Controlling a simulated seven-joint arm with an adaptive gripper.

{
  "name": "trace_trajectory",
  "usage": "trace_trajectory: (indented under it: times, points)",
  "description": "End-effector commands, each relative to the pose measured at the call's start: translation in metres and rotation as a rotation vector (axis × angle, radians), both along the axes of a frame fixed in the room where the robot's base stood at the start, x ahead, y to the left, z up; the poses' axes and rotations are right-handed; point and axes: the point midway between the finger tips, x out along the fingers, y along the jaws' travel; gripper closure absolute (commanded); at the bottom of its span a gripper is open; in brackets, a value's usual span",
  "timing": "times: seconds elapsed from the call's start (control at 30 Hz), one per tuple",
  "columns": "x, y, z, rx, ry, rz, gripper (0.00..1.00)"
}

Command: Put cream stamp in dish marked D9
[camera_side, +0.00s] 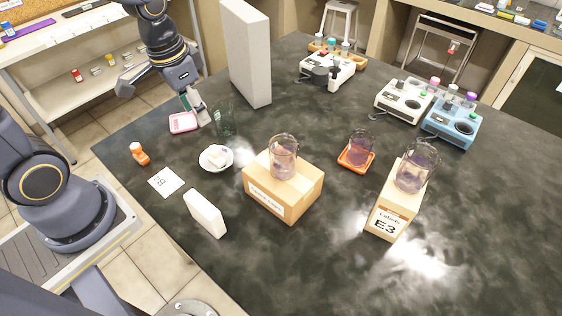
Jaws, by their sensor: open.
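A small cream-white object (216,153), possibly the cream stamp, sits on a round white dish (208,165) at the left of the dark bench. A pink square dish (182,122) lies farther back, beside my gripper. I cannot read a D9 mark on either dish. My gripper (196,114) is open, pointing down near the pink dish's right edge, behind the white dish and apart from the cream object. Whether it touches the pink dish is unclear.
A clear beaker (226,120) stands close right of my gripper; a tall white block (246,55) rises behind. An orange bottle (139,153), a printed card (165,181) and a small white block (205,212) are nearby. A cardboard box (283,190) carries a beaker (284,157).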

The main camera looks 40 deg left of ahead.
Motion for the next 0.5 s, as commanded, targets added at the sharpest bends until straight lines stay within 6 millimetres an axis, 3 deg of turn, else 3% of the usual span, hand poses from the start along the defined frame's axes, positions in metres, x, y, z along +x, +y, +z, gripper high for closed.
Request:
trace_trajectory:
  times: [0.2,0.3,0.5]
  points:
    - [-0.034,-0.002,0.069,0.009,-0.182,0.083,0.49]
    - [-0.055,-0.002,0.091,-0.007,-0.257,0.125,0.49]
    - [-0.080,-0.003,0.109,-0.039,-0.337,0.171,0.49]
